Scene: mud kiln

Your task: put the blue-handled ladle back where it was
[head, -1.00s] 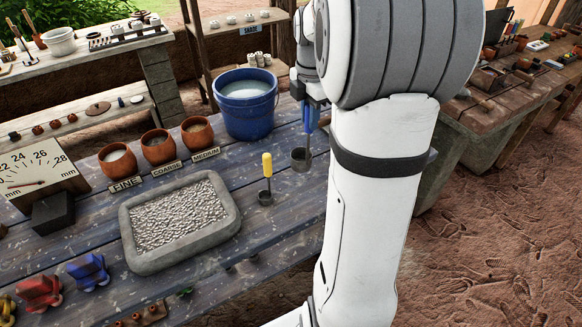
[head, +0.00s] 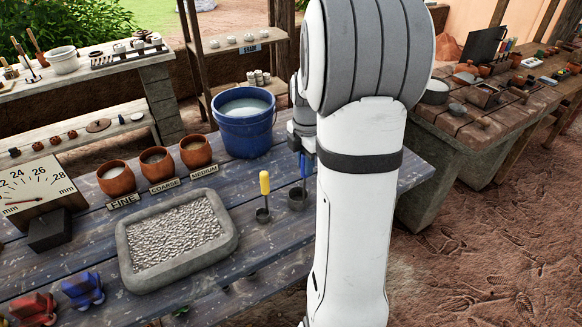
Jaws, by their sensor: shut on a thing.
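The blue-handled ladle (head: 303,166) hangs upright below my gripper (head: 304,151), with its dark round bowl (head: 298,201) at the bottom. My gripper is shut on its blue handle; the fingers are small and partly hidden by my arm. The bowl is at or just above the blue-grey plank table (head: 262,262); I cannot tell if it touches. A yellow-handled ladle (head: 264,183) stands upright just left of it, apart from it, its smaller bowl on the table.
A blue bucket (head: 245,133) of liquid stands behind the ladles. A stone tray of pebbles (head: 128,258) lies to the left, with several clay pots (head: 116,179) behind it. My arm hides the table's right part.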

